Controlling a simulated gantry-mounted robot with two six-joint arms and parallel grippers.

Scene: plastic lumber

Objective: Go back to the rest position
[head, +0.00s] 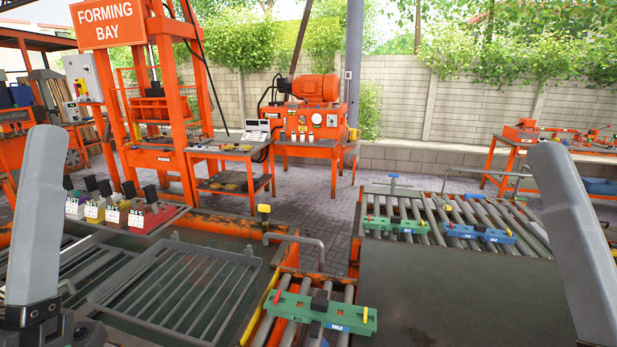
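My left arm (38,220) comes up along the left edge as a grey link, with a black joint at the bottom left. My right arm (575,240) shows as a grey link leaning along the right edge. Both arms stand apart, at the two sides of the view. Neither gripper's fingers can be seen, so I cannot see what they hold, if anything.
A green fixture (350,318) lies on the near rollers in the centre. Another green fixture (395,225) and a blue one (480,233) sit on the right rollers. A metal grate (175,290) lies left. The dark tabletop (460,297) at right is clear.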

